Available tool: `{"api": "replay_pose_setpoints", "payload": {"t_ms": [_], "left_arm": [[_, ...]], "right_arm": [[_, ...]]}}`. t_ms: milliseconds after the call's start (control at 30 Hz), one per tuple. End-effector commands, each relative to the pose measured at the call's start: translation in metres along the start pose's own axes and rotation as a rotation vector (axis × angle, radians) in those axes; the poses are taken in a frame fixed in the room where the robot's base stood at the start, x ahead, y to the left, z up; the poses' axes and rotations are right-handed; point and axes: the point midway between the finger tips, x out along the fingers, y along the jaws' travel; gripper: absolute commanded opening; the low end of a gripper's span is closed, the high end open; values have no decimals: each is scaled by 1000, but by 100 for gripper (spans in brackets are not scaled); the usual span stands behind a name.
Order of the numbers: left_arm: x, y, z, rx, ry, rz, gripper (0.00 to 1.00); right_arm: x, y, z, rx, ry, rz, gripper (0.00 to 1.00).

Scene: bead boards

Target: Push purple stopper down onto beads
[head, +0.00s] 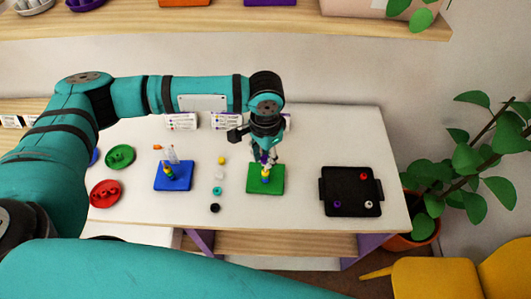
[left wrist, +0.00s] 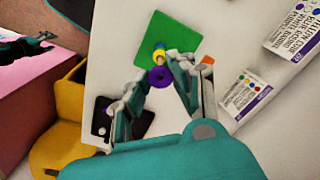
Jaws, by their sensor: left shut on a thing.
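The green board (head: 278,183) lies near the middle of the table, with a stack of beads (head: 266,174) on its peg, yellow among them. My left gripper (head: 266,155) points down over this stack. In the left wrist view my left gripper (left wrist: 160,72) is shut on the purple stopper (left wrist: 159,78), a ring between its fingertips. Yellow and blue beads (left wrist: 159,55) show just past the stopper, over the green board (left wrist: 158,27). Whether the stopper touches the top bead cannot be told. My right gripper is not in view.
A blue board (head: 174,184) with stacked beads stands to the left. Several loose beads (head: 217,191) lie between the boards. Red (head: 105,194) and green (head: 120,157) dishes are at left. Printed cards (head: 181,121) stand behind.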

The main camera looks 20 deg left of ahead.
Motion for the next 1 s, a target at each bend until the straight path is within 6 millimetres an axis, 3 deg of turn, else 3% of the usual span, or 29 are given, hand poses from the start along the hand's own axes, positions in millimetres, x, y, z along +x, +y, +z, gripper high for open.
{"api": "replay_pose_setpoints", "payload": {"t_ms": [1000], "left_arm": [[7,0,0,0,0,0,12]], "right_arm": [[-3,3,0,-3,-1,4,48]]}}
